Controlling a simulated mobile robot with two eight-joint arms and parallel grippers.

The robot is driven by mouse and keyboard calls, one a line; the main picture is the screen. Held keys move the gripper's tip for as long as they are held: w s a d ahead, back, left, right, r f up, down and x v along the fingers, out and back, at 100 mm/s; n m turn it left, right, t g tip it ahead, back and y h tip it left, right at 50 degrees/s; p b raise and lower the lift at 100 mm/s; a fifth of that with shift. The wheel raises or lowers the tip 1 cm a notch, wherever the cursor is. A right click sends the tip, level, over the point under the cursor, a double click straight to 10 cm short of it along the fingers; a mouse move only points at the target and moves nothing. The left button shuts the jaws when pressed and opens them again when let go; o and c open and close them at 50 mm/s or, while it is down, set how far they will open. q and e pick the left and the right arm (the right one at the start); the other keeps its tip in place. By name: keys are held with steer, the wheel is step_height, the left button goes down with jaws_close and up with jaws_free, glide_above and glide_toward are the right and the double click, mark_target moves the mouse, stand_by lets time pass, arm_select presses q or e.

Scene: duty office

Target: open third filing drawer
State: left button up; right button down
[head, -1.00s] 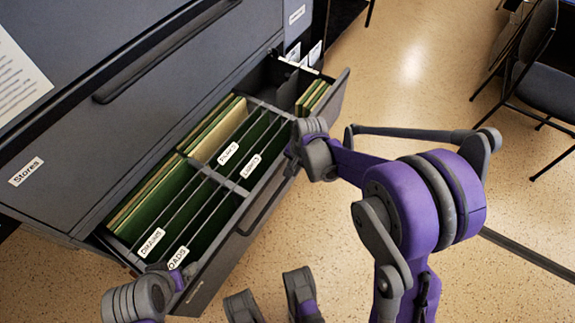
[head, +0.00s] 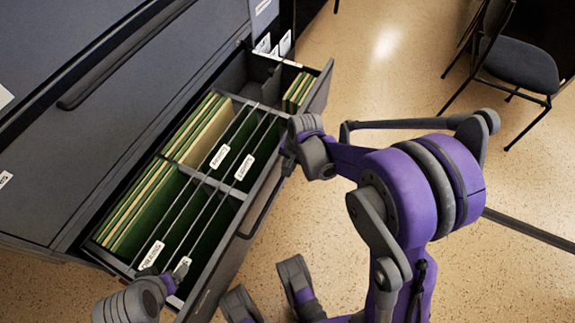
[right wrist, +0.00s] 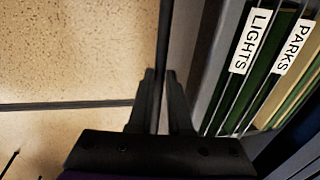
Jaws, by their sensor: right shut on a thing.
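The filing drawer (head: 222,262) is pulled well out of the grey cabinet (head: 150,90) and holds green and tan hanging files with white labels. My right gripper (head: 289,160) is at the middle of the drawer front, shut on its dark bar handle (head: 262,205). The right wrist view shows both fingers (right wrist: 160,85) closed around the handle bar (right wrist: 163,35), with the LIGHTS and PARKS labels to the right. My left gripper (head: 178,276) is low at the left, by the near end of the drawer; its fingers are too unclear to tell open from shut.
The closed drawer above has a long dark handle (head: 125,55). A dark chair (head: 515,65) stands at the upper right. Speckled floor (head: 390,75) is open between the drawer and the chair.

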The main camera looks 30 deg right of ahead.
steer(key=c, duration=0.8)
jaws_free()
steer(key=shift+c, duration=0.2)
steer(key=shift+r, duration=0.1)
arm_select(q)
steer(key=r+p, duration=0.1)
steer(key=r, duration=0.1)
steer(key=r+p, duration=0.1)
steer(key=p, duration=0.1)
steer(key=shift+s+r, duration=0.2)
steer(key=shift+r, duration=0.2)
arm_select(e)
step_height(320, 180, up, 10)
steer(key=s+d, duration=0.1)
steer(key=shift+s+d+r, duration=0.2)
steer(key=shift+s, duration=0.15)
